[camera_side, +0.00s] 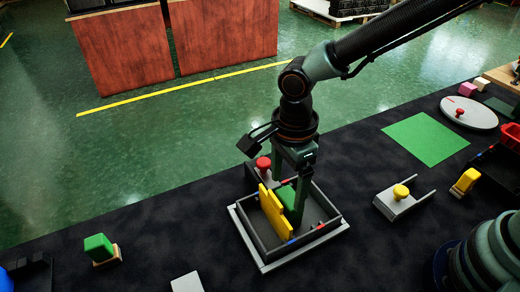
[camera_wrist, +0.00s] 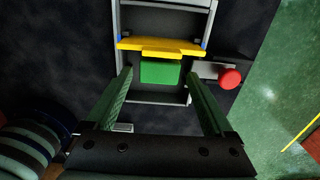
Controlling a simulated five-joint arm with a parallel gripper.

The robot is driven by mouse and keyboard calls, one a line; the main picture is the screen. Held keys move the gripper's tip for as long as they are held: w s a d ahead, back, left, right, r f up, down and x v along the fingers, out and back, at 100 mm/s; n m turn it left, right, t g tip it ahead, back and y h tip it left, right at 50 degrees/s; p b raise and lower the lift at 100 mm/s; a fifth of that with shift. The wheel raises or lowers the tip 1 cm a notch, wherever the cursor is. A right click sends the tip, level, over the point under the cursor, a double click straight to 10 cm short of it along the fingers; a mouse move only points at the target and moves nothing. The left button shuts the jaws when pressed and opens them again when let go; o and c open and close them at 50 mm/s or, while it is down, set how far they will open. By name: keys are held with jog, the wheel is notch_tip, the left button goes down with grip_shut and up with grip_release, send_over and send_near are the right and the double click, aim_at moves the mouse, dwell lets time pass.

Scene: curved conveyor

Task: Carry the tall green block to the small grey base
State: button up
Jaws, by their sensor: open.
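A green block (camera_side: 287,195) stands inside a dark tray with a light rim (camera_side: 262,268), right beside a yellow panel; its lower part is hidden. In the wrist view, the green block (camera_wrist: 160,71) shows between my fingers, below the yellow panel (camera_wrist: 162,46). My gripper (camera_side: 293,214) reaches down into the tray, and its fingers are open on both sides of the block (camera_wrist: 160,80). Whether they touch it I cannot tell. A small light grey plate (camera_side: 187,283), likely the grey base, lies at the lower edge of the side view, bare on top as far as it shows.
A second green block (camera_side: 98,247) stands on a wooden base at left. A red knob (camera_side: 263,163) stands at the tray's back left corner. A grey holder with a yellow knob (camera_side: 401,192) lies to the right. Dark mat between tray and grey plate is clear.

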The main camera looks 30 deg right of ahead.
notch_tip(320, 180, up, 3)
jog(key=shift+w+d+r, duration=0.1)
jog(key=shift+d+r, duration=0.15)
jog(key=shift+r, duration=0.05)
jog(key=s+d+r+n+t, duration=0.1)
jog(key=d+r+n+t, duration=0.1)
jog(key=d+r+n, duration=0.3)
jog(key=s+d+r+n+t, duration=0.1)
jog(key=d+r+n+t, duration=0.2)
jog(key=d+n, duration=1)
jog(key=d+r, duration=0.3)
jog(key=d, duration=0.1)
jog(key=shift+s+d+r+t, duration=0.15)
jog(key=shift+s+d+t, duration=0.1)
jog(key=shift+s+t, duration=0.1)
